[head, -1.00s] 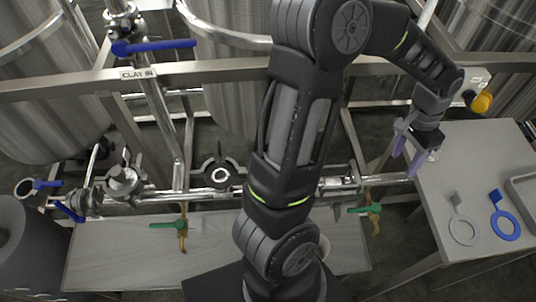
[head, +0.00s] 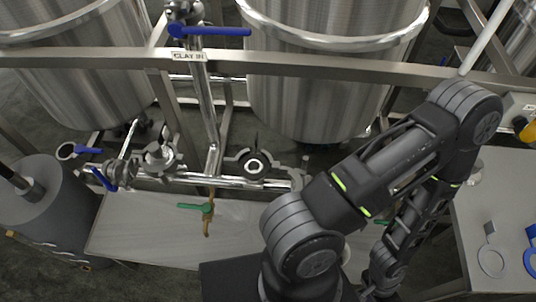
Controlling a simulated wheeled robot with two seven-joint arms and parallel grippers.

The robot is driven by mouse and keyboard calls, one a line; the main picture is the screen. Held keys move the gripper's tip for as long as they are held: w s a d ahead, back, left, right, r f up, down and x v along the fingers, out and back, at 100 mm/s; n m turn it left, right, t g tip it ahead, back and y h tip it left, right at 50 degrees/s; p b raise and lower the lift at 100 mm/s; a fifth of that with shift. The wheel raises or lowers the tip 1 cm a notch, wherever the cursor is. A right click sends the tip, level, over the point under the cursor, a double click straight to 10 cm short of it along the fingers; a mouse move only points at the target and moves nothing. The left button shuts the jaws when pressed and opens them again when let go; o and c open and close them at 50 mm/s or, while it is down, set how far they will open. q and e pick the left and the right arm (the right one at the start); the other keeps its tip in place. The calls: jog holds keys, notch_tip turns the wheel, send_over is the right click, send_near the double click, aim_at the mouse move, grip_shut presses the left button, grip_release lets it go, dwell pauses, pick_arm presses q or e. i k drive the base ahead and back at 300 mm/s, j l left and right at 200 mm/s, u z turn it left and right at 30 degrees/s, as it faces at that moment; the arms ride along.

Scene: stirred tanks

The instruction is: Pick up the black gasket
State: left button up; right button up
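No separate black gasket shows clearly. A dark ring-shaped piece with a pale ring at its centre (head: 254,163) sits at the steel pipe run, left of my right arm. I cannot tell whether it is the gasket or a clamp. On the grey table at the right edge lie a pale grey ring with a tab (head: 491,262) and a blue ring with a tab (head: 531,262), the blue one cut by the frame. My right arm folds down in front of the table's left side. Its fingers do not show; its wrist runs to the bottom edge. My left gripper is out of view.
Steel tanks (head: 320,90) stand behind a frame rail (head: 290,66) labelled CLAY IN. Valves with blue (head: 210,31) and green (head: 195,207) handles stick out from the pipes. A grey cylinder (head: 50,215) stands at the left. A low pale bench (head: 150,230) lies below the pipes.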

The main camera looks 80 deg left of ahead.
aim_at(264, 171)
jog(key=l+u, duration=0.1)
jog(key=u, duration=0.25)
jog(key=l+u, duration=0.1)
jog(key=u, duration=0.25)
jog(key=l+u, duration=0.15)
jog(key=u, duration=0.2)
jog(key=i+u, duration=0.1)
jog(key=u, duration=0.35)
jog(key=l+u, duration=0.1)
jog(key=u, duration=0.4)
jog(key=i+l+u, duration=0.1)
jog(key=u, duration=0.35)
jog(key=l+u, duration=0.15)
jog(key=u, duration=0.35)
jog(key=l+u, duration=0.15)
jog(key=u, duration=0.3)
